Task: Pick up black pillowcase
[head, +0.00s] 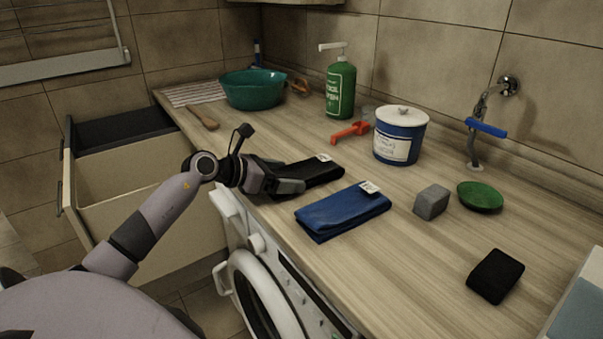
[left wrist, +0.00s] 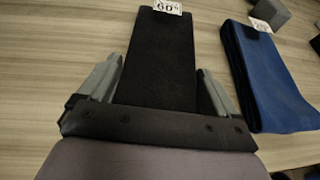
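The black pillowcase (head: 318,171) is a flat folded black cloth with a white tag, lying on the wooden counter near its front edge. In the left wrist view the pillowcase (left wrist: 160,60) runs away from me, tag at the far end. My left gripper (head: 288,176) is low at the pillowcase's near end. In the left wrist view its fingers (left wrist: 158,78) are wide apart, one on each side of the cloth. The gripper looks open; I cannot tell whether the fingers touch the cloth. The gripper hides the near end. My right gripper is not in view.
A folded blue cloth (head: 343,211) lies just right of the pillowcase. Behind are a green basin (head: 252,90), a green bottle (head: 340,90), a red scoop (head: 350,131) and a blue-white tub (head: 399,139). Below are an open drawer (head: 150,185) and a washing machine (head: 270,290).

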